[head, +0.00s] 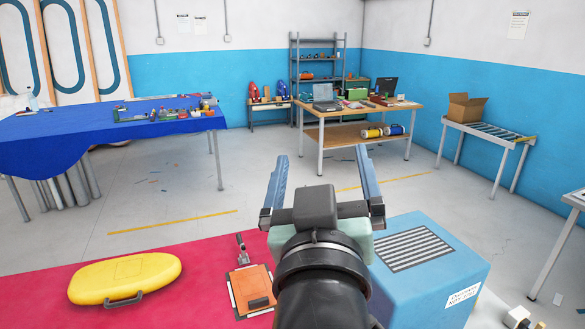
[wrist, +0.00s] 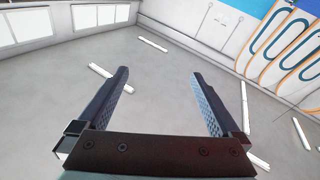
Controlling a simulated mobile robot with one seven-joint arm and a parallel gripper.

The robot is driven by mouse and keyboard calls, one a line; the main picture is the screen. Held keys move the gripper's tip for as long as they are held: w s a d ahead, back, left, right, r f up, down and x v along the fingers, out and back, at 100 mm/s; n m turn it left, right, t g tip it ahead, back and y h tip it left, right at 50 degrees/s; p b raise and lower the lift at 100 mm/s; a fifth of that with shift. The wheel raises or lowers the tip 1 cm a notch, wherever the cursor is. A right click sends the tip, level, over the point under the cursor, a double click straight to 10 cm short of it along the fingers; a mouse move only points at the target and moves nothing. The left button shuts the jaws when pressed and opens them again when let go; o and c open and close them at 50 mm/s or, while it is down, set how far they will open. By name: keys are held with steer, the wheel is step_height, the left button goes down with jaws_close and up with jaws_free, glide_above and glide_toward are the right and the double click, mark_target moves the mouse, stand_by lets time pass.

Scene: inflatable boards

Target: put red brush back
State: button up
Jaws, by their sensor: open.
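My gripper (head: 322,157) is raised in front of the camera in the head view, its two blue fingers wide apart with nothing between them. The wrist view also shows my gripper (wrist: 160,74) open and empty. I cannot make out a red brush in either view. The blue-covered table (head: 60,145) at the left holds several small items (head: 165,108), too small to tell apart. The workbench (head: 345,112) at the back also bears small items that I cannot name.
A blue box with a grille (head: 430,270) stands at right. A roller conveyor (head: 490,131) bears a carton (head: 467,107). Open floor lies beyond.

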steer(key=s+a+r+t+y, duration=0.1)
steer(key=s+r+t, duration=0.2)
steer(key=s+r, duration=0.2)
steer(key=s+a+r+m+t, duration=0.1)
steer(key=s+r+t, duration=0.3)
steer(key=r, duration=0.8)
steer(key=shift+s+a+r+y, duration=0.15)
steer(key=shift+s+a+y, duration=0.4)
steer(key=shift+s, duration=0.65)
steer(key=shift+a, duration=0.1)
